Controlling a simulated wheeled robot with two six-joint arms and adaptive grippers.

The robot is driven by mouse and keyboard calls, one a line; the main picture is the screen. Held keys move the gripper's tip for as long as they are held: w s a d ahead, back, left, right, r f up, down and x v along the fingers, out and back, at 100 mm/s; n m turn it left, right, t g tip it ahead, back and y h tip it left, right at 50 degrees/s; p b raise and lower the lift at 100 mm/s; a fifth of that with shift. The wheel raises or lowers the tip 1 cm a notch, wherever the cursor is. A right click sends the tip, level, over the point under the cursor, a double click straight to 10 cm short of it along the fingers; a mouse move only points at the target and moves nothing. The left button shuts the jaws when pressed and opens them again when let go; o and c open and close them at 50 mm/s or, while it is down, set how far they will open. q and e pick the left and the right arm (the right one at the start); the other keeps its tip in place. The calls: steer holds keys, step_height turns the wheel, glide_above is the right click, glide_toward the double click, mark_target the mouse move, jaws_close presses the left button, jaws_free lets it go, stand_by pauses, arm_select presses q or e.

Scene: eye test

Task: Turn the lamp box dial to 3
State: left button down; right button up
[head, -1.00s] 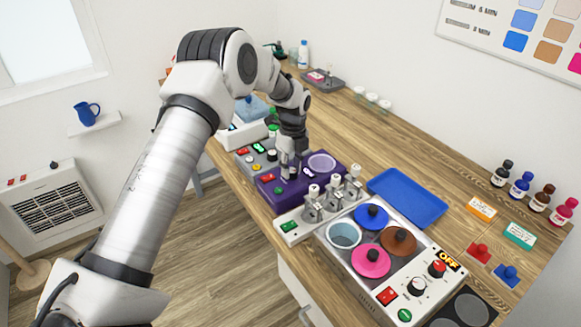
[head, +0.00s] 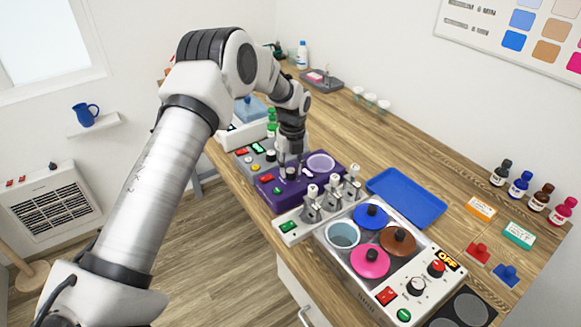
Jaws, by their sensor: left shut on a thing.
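My left gripper (head: 291,172) reaches down from above onto the purple box (head: 286,202). Its fingers are shut on a small dark dial on the top of that box, mostly hidden by the fingers. The purple box also has a red switch (head: 267,178), a green button (head: 278,190) and a pale round disc (head: 321,162). A grey box (head: 243,160) with coloured buttons and knobs stands just behind it. I cannot tell from any label which is the lamp box, and the dial's numbers are too small to read. My right gripper is not in view.
A white rack with metal holders (head: 310,214) stands right in front of the purple box. A blue tray (head: 420,205) and a pot unit with coloured lids (head: 371,262) are to the right. Small bottles (head: 521,184) stand at the far right.

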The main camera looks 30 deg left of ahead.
mark_target(292, 170)
arm_select(q)
steer(key=shift+s+d+f, duration=0.1)
steer(key=shift+s+f, duration=0.15)
steer(key=shift+f, duration=0.05)
steer(key=c, duration=0.8)
jaws_free()
steer(key=shift+w, duration=0.1)
steer(key=shift+w+r, duration=0.1)
steer(key=shift+r, duration=0.1)
steer(key=shift+r, duration=0.3)
step_height(292, 170, up, 11)
steer(key=shift+w, duration=0.2)
steer(key=shift+d, duration=0.1)
